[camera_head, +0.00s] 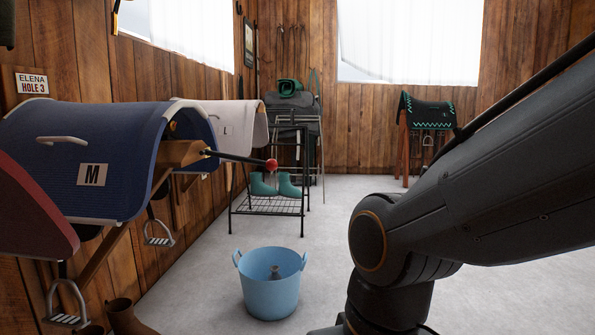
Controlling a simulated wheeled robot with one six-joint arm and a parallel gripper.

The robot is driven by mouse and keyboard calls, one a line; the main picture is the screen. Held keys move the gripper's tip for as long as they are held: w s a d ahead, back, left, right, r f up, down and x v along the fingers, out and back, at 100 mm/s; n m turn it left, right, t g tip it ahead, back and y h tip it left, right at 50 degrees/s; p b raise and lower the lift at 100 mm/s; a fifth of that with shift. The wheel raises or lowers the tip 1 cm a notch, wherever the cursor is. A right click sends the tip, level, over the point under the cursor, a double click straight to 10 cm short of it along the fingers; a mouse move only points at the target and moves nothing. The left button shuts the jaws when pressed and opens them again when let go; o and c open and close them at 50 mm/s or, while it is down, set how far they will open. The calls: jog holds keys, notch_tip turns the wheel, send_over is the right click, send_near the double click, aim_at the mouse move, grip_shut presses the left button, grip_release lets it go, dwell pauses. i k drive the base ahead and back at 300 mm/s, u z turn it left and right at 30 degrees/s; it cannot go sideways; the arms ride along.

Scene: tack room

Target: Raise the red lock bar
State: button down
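A thin dark bar (240,158) with a red ball knob (271,164) at its end sticks out from a wooden saddle rack end (182,153) on the left wall. It is the only bar with red on it that I see. It points right, close to level with its tip slightly lower. Nothing touches the red knob. My gripper is outside the picture; only dark links of my arm fill the right side.
A blue saddle pad marked M (130,165) covers the rack, with a white one (238,122) behind. A metal stand with teal boots (288,185) is beyond the knob. A blue bucket (270,292) stands on the floor below. Brown boots (130,318) are at lower left.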

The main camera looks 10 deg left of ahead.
aim_at(270, 165)
jog(key=u, duration=0.1)
jog(key=i, duration=1.05)
jog(key=u, duration=0.8)
